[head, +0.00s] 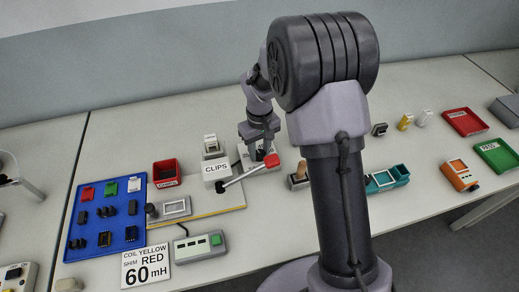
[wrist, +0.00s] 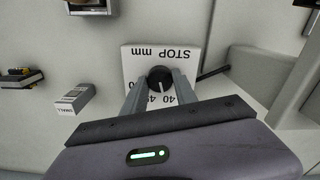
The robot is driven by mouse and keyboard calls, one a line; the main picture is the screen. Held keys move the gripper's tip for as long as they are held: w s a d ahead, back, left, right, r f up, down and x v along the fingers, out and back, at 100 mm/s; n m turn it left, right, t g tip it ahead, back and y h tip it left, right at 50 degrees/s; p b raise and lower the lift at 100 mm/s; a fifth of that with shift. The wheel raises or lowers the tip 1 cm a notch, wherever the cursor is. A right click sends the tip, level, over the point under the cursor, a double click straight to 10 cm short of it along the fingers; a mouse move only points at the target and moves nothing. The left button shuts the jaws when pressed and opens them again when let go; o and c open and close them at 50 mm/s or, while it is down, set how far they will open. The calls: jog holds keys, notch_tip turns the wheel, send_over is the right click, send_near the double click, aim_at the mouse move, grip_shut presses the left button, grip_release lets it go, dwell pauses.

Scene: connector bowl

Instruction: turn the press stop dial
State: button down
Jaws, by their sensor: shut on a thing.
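The press stop dial (wrist: 159,74) is a round black knob with a pale pointer mark. It sits on a white plate (wrist: 186,57) printed "STOP mm", upside down in the wrist view, with numbers including 40 and 45 near the knob. My gripper (wrist: 160,88) has one finger on each side of the knob and is shut on it. In the head view my gripper (head: 260,142) points down over the white plate (head: 244,157), and the knob is hidden there. A press-like fixture with a grey frame (head: 176,208) stands to the left.
A lever with a red handle (head: 271,160) reaches close to my gripper. A blue tray of parts (head: 88,248) lies farther left. A sign (head: 146,266) reads "COIL YELLOW SHIM RED 60 mH".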

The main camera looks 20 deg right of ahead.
aim_at(260, 153)
jog(key=m, duration=0.4)
jog(key=shift+m, duration=1.8)
jog(key=c, duration=1)
grip_release()
jog(key=shift+o, duration=0.2)
notch_tip(260, 153, up, 18)
jog(key=p, duration=0.6)
jog(key=shift+f, duration=0.25)
